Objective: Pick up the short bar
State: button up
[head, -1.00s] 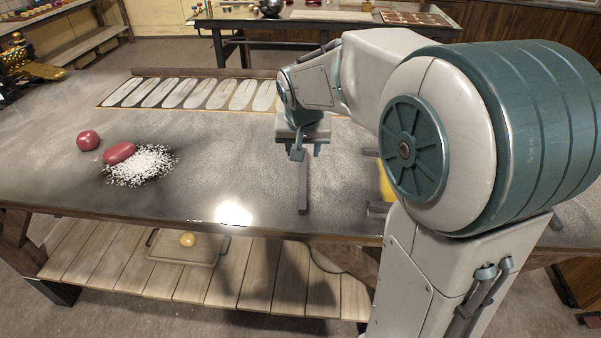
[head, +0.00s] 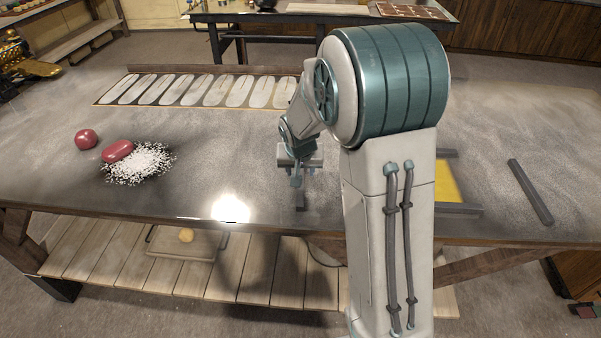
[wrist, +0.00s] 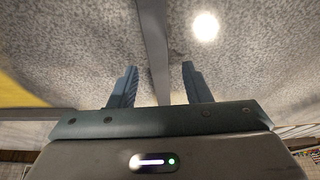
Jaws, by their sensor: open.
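A dark grey bar (head: 300,203) lies on the table under my gripper (head: 297,182), with its near end showing in the head view. In the wrist view the bar (wrist: 155,45) runs lengthwise between the two blue fingers of my gripper (wrist: 158,68), with a gap on each side. My gripper is open and empty. Another dark bar (head: 530,191) lies slanted on the table to the right of my arm. My gripper hides much of the first bar in the head view, so I cannot compare their full lengths.
A yellow patch (head: 449,183) lies between two dark strips (head: 460,209), partly behind my arm. At left are a red ball (head: 86,139), a red rounded piece (head: 117,151) and white grains (head: 140,163). A panel of oval slots (head: 183,90) runs along the back.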

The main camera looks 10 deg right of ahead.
jog(key=shift+w+f, duration=0.1)
jog(key=shift+f, duration=0.15)
jog(key=shift+c, duration=0.3)
grip_shut()
jog(key=shift+r, duration=0.2)
